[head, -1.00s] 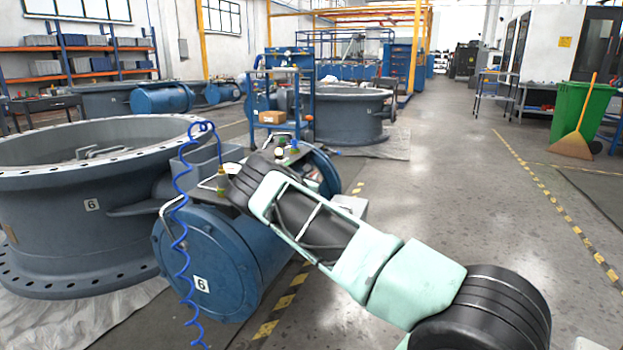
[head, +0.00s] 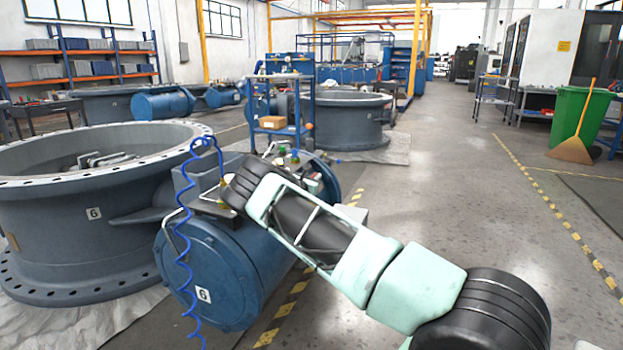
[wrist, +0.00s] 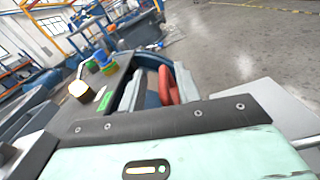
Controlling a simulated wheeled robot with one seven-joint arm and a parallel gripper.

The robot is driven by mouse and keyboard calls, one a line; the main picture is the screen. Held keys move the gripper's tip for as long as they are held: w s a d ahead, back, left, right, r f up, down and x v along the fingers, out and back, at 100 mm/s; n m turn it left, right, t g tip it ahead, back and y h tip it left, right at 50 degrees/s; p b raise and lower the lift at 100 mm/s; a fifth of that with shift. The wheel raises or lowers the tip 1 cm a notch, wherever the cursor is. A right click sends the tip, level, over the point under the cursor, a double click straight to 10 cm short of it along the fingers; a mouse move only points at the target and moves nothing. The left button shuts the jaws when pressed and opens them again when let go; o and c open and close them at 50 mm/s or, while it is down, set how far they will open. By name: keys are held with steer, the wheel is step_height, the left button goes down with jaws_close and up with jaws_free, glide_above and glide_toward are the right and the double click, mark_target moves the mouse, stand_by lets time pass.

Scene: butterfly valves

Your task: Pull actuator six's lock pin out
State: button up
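Actuator six (head: 208,265) is the blue cylinder with a "6" label beside the large grey valve in the head view. In the wrist view a red ring-like part (wrist: 166,86), possibly the lock pin's handle, shows between the fingers of my gripper (wrist: 158,76). The fingers stand apart. The red part is close to the right finger, with a gap to the left one; I cannot tell whether it touches. The pin's shaft cannot be made out. In the head view my own arm hides the gripper and the red part.
The grey valve body (head: 94,240) stands left of the actuator. A coiled blue hose (head: 183,260) hangs in front of the actuator. Green and yellow fittings (wrist: 100,60) sit left of my fingers. A blue cart (head: 280,118) stands behind.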

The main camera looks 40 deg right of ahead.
steer(key=shift+a, duration=0.1)
steer(key=p+v, duration=0.5)
steer(key=v, duration=1.2)
